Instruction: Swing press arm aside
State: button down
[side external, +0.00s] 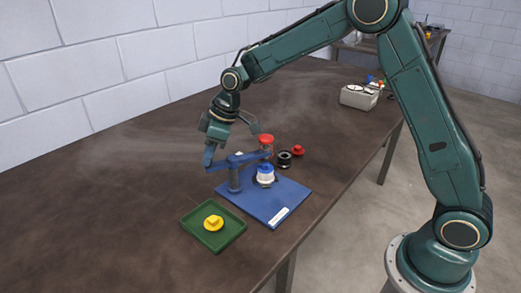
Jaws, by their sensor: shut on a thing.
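A blue press (235,180) stands on a blue base plate (290,197). Its press arm (228,163) is a blue bar on a post, reaching right to a head with a red knob (266,140). An upright blue handle (209,156) rises from the bar's left end. My gripper (211,143) is above this end, shut on the handle; the fingertips are small and partly hidden. A white round part with a blue top (265,173) sits on the plate, below and close to the bar's right end. I cannot tell whether the head touches it.
A green tray (191,230) with a yellow part (213,222) lies in front of the plate. A black ring part (284,159) and a red knobbed part (298,150) lie behind the plate. A grey box (358,97) stands farther back. The table's left side is clear.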

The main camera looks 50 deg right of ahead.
jog(key=shift+w+m, duration=0.15)
jog(key=shift+m, duration=0.15)
jog(key=shift+w+d+m+t+h, duration=0.3)
jog(key=shift+w+m+t+h, duration=0.15)
jog(key=shift+m, duration=0.55)
jog(key=w+d+m+h, duration=0.2)
jog(key=d+m+h, duration=0.3)
jog(key=m, duration=1)
jog(key=shift+w+d+m+g+h, duration=0.15)
jog(key=shift+d+m+g+h, duration=0.25)
jog(key=shift+d, duration=0.9)
jog(key=c, duration=1.3)
grip_release()
jog(key=shift+o, duration=0.2)
